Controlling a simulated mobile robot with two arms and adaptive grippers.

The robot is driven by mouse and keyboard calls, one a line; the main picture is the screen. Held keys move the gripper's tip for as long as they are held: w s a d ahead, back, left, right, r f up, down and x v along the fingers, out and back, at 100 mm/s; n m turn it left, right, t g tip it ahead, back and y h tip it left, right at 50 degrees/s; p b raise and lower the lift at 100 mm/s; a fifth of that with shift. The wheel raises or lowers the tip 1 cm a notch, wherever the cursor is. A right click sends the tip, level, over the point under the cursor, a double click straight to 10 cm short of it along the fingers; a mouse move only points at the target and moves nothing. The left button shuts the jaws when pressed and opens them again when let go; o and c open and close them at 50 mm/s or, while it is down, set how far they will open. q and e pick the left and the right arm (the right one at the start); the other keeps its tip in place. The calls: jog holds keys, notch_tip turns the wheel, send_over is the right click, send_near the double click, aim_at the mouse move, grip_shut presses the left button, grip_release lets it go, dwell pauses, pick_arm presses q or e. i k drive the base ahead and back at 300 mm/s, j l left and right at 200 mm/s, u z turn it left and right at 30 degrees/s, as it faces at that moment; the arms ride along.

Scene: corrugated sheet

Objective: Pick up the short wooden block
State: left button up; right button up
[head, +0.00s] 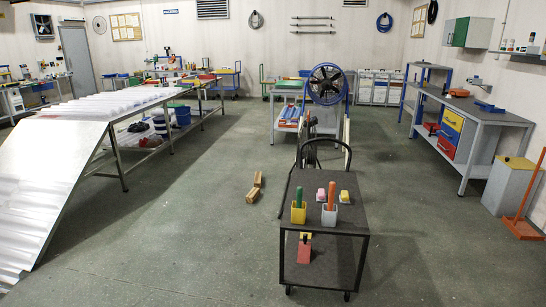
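Two light-brown wooden blocks lie on the grey floor left of the dark cart, near the middle of the head view. The farther block (257,178) lies just behind the nearer block (252,196), close to it or touching. At this distance I cannot tell for certain which of them is the short one. Neither of my grippers is in view.
A dark wheeled cart (328,221) with yellow and grey holders stands right of the blocks. A long table (128,138) with corrugated sheets is at left, a workbench (500,118) at right. The floor (190,225) around the blocks' left and front is clear.

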aim_at(251, 197)
jog(key=i+j+u, duration=0.4)
jog(key=i, duration=0.4)
jog(key=i+u, duration=0.35)
jog(key=i, duration=0.45)
jog(key=i+l+u, duration=0.25)
jog(key=i+u, duration=0.15)
jog(key=i, duration=0.4)
jog(key=i+l+z, duration=0.1)
jog(key=i+z, duration=0.15)
jog(key=i, duration=0.25)
jog(key=i+z, duration=0.3)
jog(key=i, duration=0.15)
jog(key=i+z, duration=0.25)
jog(key=i, duration=0.25)
jog(key=i+j+z, duration=0.3)
jog(key=i, duration=0.15)
jog(key=i+j+z, duration=0.25)
jog(key=i, duration=0.2)
